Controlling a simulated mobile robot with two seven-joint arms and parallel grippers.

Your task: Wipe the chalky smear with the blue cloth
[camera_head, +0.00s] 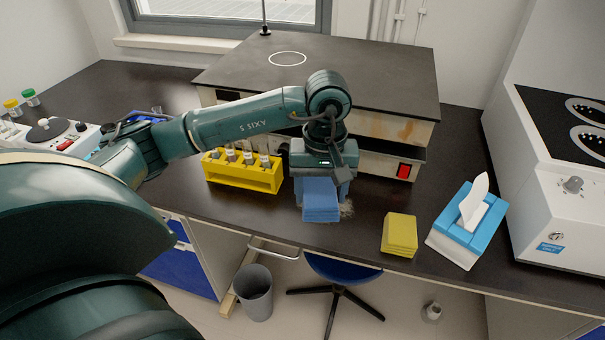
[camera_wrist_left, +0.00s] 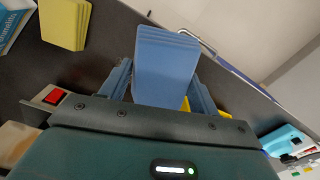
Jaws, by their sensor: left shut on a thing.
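The blue cloth (camera_head: 321,200) is a folded stack on the dark bench, near its front edge. My left gripper (camera_head: 322,182) reaches down from above and is shut on the cloth. In the left wrist view the blue cloth (camera_wrist_left: 166,68) stands out between the two fingers of my left gripper (camera_wrist_left: 160,88). I cannot tell whether the cloth touches the bench. My right gripper is in neither view.
A yellow folded cloth (camera_head: 399,234) and a blue tissue box (camera_head: 468,226) lie to the right. A yellow tube rack (camera_head: 243,172) stands close on the left. A wide black-topped device (camera_head: 385,130) stands behind the gripper. The bench's front edge is near.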

